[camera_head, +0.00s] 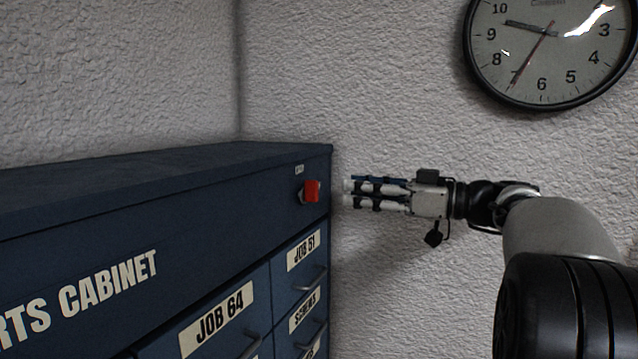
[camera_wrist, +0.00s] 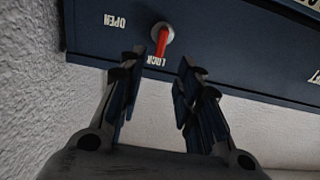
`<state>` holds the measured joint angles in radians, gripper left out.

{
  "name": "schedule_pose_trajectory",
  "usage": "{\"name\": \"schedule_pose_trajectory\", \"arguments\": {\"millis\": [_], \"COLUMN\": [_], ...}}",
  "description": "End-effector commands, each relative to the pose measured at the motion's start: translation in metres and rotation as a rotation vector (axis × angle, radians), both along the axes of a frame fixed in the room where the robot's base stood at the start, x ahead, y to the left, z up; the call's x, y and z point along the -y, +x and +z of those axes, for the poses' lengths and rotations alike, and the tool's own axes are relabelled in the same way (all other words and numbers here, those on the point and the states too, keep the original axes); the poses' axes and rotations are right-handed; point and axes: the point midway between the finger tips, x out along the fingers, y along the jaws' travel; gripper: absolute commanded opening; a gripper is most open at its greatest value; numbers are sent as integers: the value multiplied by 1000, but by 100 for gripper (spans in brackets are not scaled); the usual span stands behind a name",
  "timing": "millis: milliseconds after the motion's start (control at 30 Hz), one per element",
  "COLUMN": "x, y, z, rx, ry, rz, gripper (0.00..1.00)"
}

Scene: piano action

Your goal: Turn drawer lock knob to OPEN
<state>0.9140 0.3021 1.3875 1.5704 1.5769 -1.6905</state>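The red lock knob (camera_head: 312,190) sits on a pale round base at the upper right of the blue parts cabinet's front (camera_head: 230,215). In the wrist view the knob (camera_wrist: 161,42) points toward the LOCK label (camera_wrist: 157,60). The OPEN label (camera_wrist: 115,21) is to its left there. My gripper (camera_head: 350,192) is to the right of the knob in the head view and apart from it. In the wrist view my gripper (camera_wrist: 162,72) has its fingers spread with a clear gap, and nothing is between them. The knob shows just beyond the fingertips.
Labelled drawers with handles, JOB 64 (camera_head: 217,318) and JOB 51 (camera_head: 303,250), lie below the knob. A textured wall (camera_head: 400,110) stands behind and beside the cabinet. A round clock (camera_head: 550,60) hangs at the upper right, above my arm.

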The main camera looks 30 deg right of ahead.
Motion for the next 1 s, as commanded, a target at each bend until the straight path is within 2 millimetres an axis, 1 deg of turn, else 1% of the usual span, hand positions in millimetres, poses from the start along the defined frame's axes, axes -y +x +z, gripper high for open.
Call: {"name": "schedule_pose_trajectory", "arguments": {"millis": [33, 200, 400, 600, 833, 867, 1000], "x": [-9, -30, -47, -54, -54, -54, -54], "y": [9, 37, 60, 69, 69, 69, 69], "z": [2, 1, 1, 0, 0, 0, 0], "rx": [-1, 0, -1, 0, 0, -1, -1], "ry": [1, 2, 2, 0, 0, 1, 1], "rz": [5, 4, 2, 0, -1, -1, -1], "gripper": [32, 32, 32, 32, 32, 31, 22]}}
